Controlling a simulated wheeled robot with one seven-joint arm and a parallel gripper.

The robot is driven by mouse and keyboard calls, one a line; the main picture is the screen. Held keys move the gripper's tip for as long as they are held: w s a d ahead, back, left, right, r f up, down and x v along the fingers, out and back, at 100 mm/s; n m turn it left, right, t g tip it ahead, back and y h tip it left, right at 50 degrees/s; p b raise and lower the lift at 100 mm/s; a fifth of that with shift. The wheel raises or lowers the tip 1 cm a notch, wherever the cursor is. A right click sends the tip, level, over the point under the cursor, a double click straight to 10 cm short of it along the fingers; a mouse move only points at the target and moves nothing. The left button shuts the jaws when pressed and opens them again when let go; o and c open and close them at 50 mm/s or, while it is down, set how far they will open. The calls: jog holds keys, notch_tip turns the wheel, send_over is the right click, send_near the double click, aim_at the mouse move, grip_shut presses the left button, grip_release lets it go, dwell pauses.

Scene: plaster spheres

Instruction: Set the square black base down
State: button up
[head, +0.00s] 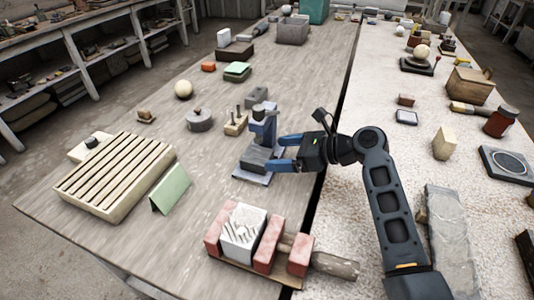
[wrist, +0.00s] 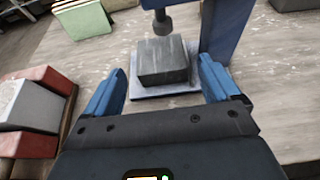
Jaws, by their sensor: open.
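A square dark grey to black block, which looks like the square base (head: 258,157), lies flat on the pale plate of a small blue press stand (head: 266,122). In the wrist view the base (wrist: 163,62) sits on the plate (wrist: 150,90), below the stand's dark spindle. My gripper (head: 281,153) is open and empty, to the right of the base in the head view. In the wrist view the blue fingertips (wrist: 162,75) are spread wider than the base, with a visible gap on each side. The base's far side is hidden.
A white block between red blocks (head: 242,232) stands at the table's front. A slatted cream rack (head: 115,175) and green card (head: 171,189) are at left. A grey round weight (head: 199,120) is behind. Another black base with a ball (head: 416,66) stands on the right table.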

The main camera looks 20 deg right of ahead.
jog(key=v, duration=0.6)
jog(key=shift+s, duration=0.1)
